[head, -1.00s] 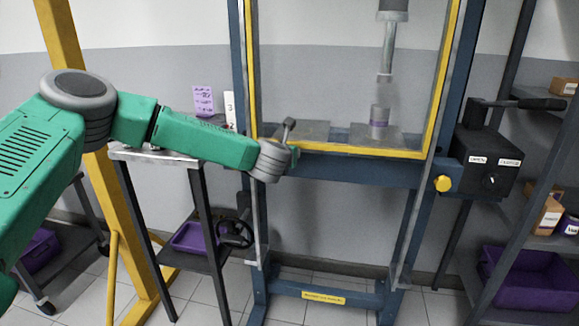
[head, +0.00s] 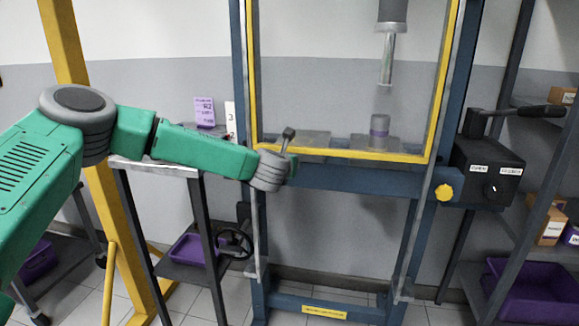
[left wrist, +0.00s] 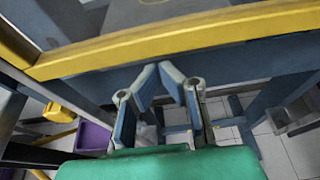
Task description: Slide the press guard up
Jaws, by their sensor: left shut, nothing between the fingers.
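The press guard (head: 340,154) is a clear panel in a yellow frame on the blue press, its lower edge level with the foot of the press opening. Its yellow lower bar crosses the left wrist view (left wrist: 170,42). My left gripper (left wrist: 172,70) is shut and empty. In the left wrist view its fingertips show just below the yellow bar; I cannot tell whether they touch it. In the head view my left wrist is at the guard's lower left corner and hides the fingers. My right gripper is not in view.
A black control box (head: 489,172) with a lever is on the right. A small stand (head: 155,168) is under my left arm. Shelves (head: 520,225) stand at far right.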

